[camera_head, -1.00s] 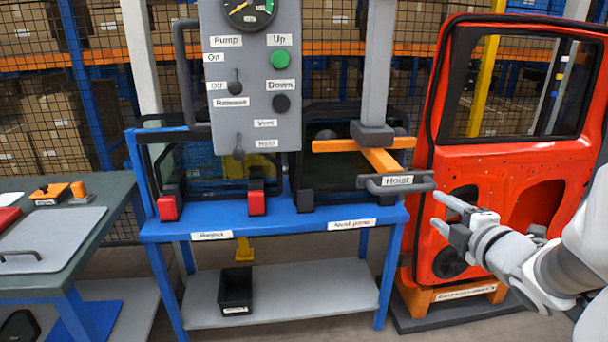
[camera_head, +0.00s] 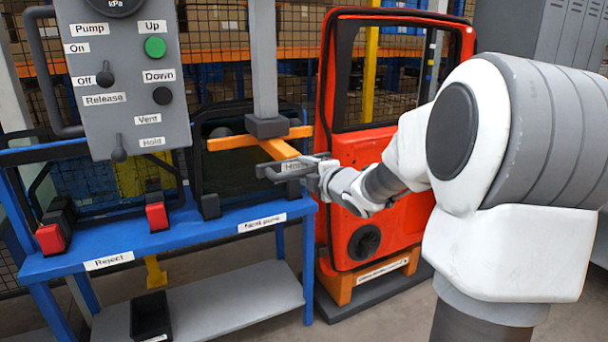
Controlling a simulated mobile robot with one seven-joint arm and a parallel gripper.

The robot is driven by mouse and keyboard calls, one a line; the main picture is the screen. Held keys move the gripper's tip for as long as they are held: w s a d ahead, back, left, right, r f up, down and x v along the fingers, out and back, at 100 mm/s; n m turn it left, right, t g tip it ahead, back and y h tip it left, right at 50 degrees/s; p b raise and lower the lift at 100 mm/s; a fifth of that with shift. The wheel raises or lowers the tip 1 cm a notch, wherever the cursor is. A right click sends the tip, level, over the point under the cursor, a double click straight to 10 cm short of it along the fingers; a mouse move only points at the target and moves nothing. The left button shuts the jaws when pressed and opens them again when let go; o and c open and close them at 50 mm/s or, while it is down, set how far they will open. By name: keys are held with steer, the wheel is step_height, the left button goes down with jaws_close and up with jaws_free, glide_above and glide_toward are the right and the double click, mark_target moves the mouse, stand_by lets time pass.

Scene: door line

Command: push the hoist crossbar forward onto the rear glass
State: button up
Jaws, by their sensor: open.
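The orange hoist crossbar (camera_head: 235,141) hangs under a grey vertical column (camera_head: 263,60).
A grey control panel (camera_head: 130,80) with switches and buttons stands at left. The blue bench (camera_head: 180,235) carries red-tipped clamps (camera_head: 157,216) and a Reject label. A black bin (camera_head: 150,316) sits on the lower shelf. The red door (camera_head: 375,150) stands on an orange-based stand behind my arm.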

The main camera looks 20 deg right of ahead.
steer(key=shift+c, duration=0.2)
jaws_close()
stand_by(1.1)
